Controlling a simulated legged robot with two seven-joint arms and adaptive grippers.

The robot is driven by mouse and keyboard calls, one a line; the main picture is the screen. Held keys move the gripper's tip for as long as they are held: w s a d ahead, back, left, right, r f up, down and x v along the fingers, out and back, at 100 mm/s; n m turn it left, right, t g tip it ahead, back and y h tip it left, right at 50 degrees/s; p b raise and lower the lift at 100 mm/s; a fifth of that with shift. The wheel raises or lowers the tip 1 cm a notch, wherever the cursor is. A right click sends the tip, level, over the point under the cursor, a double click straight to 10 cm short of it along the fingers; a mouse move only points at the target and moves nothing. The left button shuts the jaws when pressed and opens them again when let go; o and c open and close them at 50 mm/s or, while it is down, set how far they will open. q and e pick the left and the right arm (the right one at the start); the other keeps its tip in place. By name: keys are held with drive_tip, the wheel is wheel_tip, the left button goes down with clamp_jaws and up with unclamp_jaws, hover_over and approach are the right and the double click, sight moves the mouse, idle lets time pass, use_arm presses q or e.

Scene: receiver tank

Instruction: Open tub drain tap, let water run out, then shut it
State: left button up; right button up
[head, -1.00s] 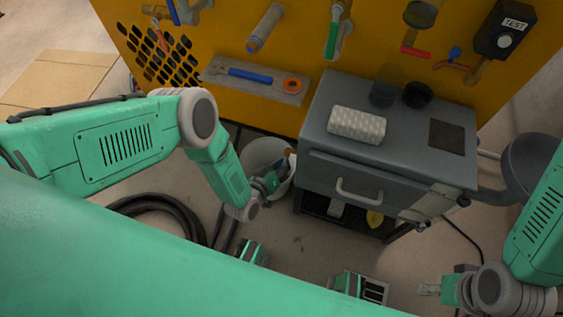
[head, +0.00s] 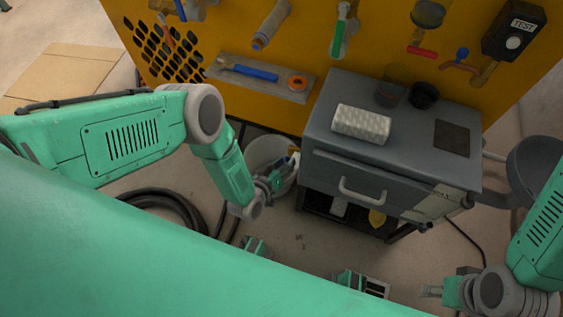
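A white round tub (head: 257,152) stands on the floor below the yellow panel, left of the grey cabinet. My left gripper (head: 283,178) is at the tub's right front side, overlapping it in the picture. Its fingers are small and dark there, and I cannot tell whether they are open or touch anything. No drain tap can be made out on the tub; the gripper hides part of that side. My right gripper (head: 431,291) is low at the right, over the floor and apart from the tub. Its finger gap is too small to judge. No running water is visible.
The grey cabinet (head: 330,172) stands right of the tub, with a white roll (head: 362,124) on top. The yellow panel (head: 310,45) carries red-, blue- and green-handled valves. A dark round vessel (head: 533,158) is at the right. A black hose (head: 165,207) lies on the floor.

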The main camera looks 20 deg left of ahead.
use_arm(q)
drive_tip(key=v, duration=1.2)
drive_tip(key=shift+f, duration=0.15)
idle(6.7)
